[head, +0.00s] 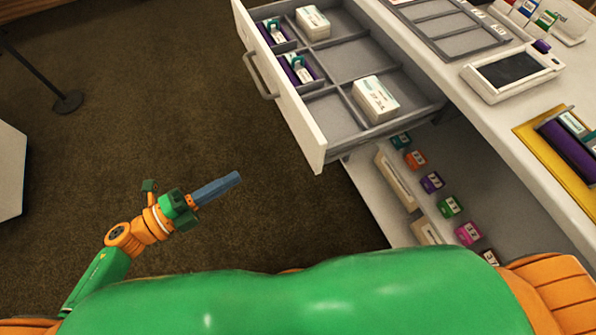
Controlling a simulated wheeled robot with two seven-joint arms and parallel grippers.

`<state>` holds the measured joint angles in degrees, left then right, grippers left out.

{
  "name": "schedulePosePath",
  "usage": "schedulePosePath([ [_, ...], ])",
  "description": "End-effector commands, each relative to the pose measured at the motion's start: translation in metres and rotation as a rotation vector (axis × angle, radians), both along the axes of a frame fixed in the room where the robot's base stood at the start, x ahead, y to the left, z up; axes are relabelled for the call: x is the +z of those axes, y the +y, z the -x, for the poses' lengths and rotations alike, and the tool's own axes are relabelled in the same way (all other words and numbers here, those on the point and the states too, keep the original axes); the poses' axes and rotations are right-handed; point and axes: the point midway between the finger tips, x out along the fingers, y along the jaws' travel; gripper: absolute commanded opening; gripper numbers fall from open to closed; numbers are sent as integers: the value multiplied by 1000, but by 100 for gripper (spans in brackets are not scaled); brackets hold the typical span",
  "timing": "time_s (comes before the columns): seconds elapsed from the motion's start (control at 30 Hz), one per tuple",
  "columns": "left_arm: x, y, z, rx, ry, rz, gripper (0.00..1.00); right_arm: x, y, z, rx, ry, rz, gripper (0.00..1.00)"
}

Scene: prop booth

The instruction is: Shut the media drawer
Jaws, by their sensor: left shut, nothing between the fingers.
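The media drawer (316,151) is pulled well out from under the white counter. Its white front faces left and carries a grey bar handle (259,77). Inside, grey dividers form compartments holding white boxes (376,98) and small purple-based items (298,69). My left gripper (236,177) is shut and empty. It is over the floor, below and left of the drawer front in the picture, apart from the drawer and handle. My right gripper is not in view.
The white counter (455,75) holds a white-framed tablet (512,72), a grey tray (440,24) and a yellow mat (524,128). Below is a shelf with several coloured numbered blocks (449,206). A dark post base (69,101) stands at left. Carpet left of the drawer is clear.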

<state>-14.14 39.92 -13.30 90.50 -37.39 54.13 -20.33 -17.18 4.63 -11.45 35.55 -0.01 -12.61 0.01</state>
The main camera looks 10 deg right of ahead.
Motion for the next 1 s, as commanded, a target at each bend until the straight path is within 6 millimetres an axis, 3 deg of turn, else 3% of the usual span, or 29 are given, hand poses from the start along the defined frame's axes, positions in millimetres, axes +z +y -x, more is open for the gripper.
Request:
schedulePosePath([
  [0.03, 0, -8, 14, -94, -65, -25, 0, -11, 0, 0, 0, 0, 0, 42],
  [0.13, 11, -20, 26, -176, -120, -42, 0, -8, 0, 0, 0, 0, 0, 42],
  [0.7, 15, -127, -10, -170, -115, -35, 0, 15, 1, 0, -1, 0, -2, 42],
  [1.0, 13, -148, -17, -168, -113, -37, 0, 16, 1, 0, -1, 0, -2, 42],
])
